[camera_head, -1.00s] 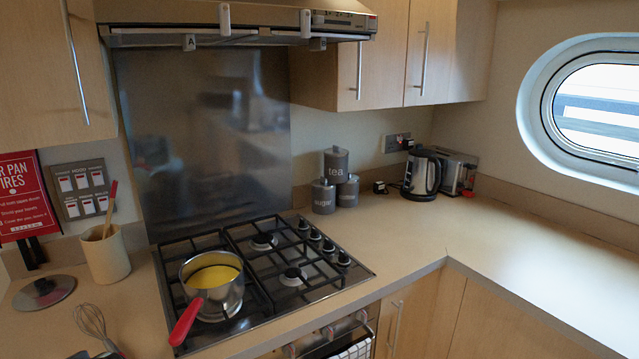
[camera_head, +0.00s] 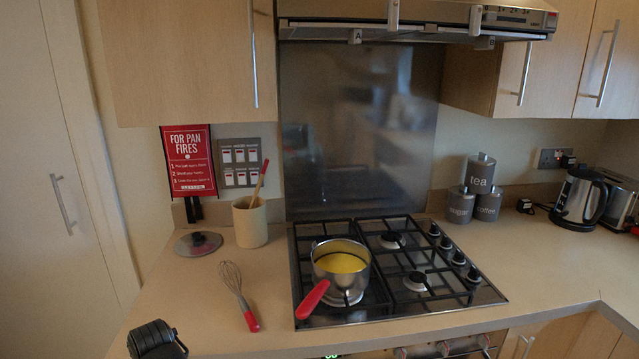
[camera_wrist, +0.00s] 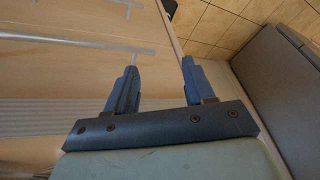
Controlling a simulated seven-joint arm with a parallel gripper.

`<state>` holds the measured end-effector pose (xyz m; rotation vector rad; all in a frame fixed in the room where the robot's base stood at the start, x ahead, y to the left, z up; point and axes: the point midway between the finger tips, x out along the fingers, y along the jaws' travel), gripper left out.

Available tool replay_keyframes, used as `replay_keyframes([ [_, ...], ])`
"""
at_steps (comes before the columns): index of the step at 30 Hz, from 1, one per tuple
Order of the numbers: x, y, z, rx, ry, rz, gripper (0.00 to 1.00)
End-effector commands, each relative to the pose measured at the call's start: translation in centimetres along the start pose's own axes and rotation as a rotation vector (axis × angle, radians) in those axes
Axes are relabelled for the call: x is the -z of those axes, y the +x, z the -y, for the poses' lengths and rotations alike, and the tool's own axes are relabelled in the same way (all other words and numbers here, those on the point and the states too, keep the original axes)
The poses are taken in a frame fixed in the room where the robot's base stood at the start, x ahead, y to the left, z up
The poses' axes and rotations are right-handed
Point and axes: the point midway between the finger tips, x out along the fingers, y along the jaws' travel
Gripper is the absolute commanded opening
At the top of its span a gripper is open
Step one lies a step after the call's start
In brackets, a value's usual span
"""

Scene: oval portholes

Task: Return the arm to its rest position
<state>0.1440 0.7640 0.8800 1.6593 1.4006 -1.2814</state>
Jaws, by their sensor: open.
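My gripper (camera_wrist: 159,66) is open and empty in the wrist view, its two blue fingers well apart. Nothing is between the fingers. It faces light wood cupboard fronts (camera_wrist: 50,60) with bar handles, and I cannot tell the exact gap to them. In the head view the gripper itself cannot be made out; a dark rounded part, which looks like part of my arm, shows at the bottom left edge.
A saucepan (camera_head: 361,283) with yellow contents sits on the hob (camera_head: 455,295), its red handle pointing front left. A whisk (camera_head: 234,283), lid (camera_head: 199,243) and utensil pot (camera_head: 250,225) are left of it. Tiled floor (camera_wrist: 215,25) shows in the wrist view.

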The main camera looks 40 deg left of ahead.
Motion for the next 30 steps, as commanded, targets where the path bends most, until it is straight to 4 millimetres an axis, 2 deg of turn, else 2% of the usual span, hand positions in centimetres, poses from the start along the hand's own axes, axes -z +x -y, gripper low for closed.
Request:
replay_keyframes([
  [6, -5.4, 4.2, -3.4, -0.029, -0.055, 0.035, 0.53],
  [11, -9.2, 6.9, -5.9, -0.049, -0.096, 0.061, 0.53],
  [13, -10.7, 7.9, -7.5, -0.058, -0.097, 0.075, 0.53],
  [23, -16.5, 11.1, -18.8, -0.11, 0.056, 0.162, 0.53],
  [30, -22.8, 12.8, -27.0, -0.142, 0.195, 0.235, 0.53],
])
